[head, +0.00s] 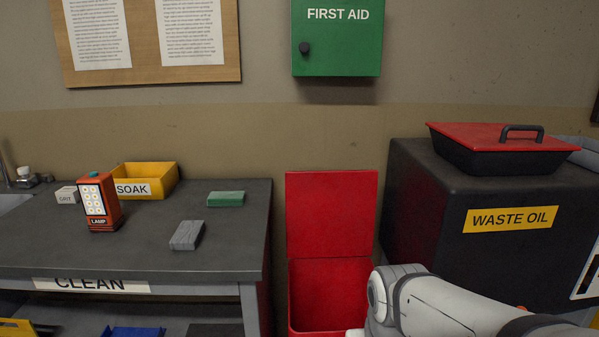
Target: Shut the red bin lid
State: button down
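The red bin (330,290) stands on the floor between the bench and the black waste oil tank. Its red lid (332,214) is open and stands upright at the back of the bin, against the wall side. The bin's inside shows red, and its lower front is cut off by the picture's bottom edge. My white arm comes in from the lower right and covers the bin's right front corner. My gripper is not in view.
The grey bench (120,250) at left bears an orange box (100,203), a yellow SOAK bin (160,178), a green block (226,198) and a grey block (187,235). The WASTE OIL tank (425,210) stands close at right with a red-topped tray (490,150) on it.

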aim_at(331, 213)
jog(key=i, duration=0.85)
jog(key=z, duration=0.05)
